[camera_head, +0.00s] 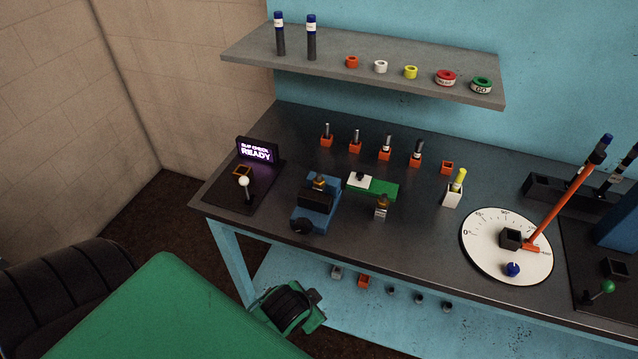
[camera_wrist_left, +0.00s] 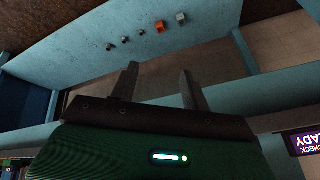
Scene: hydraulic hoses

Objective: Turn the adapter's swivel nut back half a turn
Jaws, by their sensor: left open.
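A blue vise (camera_head: 316,205) stands near the bench's front left edge. A small brass-coloured fitting (camera_head: 319,183) shows at its top, probably the adapter; its swivel nut is too small to make out. A second brass-coloured fitting (camera_head: 382,201) sits on a pale stand to the right. My left gripper (camera_wrist_left: 158,70) is open and empty in the left wrist view, its two dark fingers apart. My left arm hangs low in front of the bench in the head view, below and clear of the vise. My right gripper is not in view.
A lever with a white knob (camera_head: 244,182) stands by a "READY" display (camera_head: 257,150) at left. A white dial (camera_head: 480,250) with an orange wrench (camera_head: 565,200) is at right. The lower shelf (camera_head: 350,310) carries small parts.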

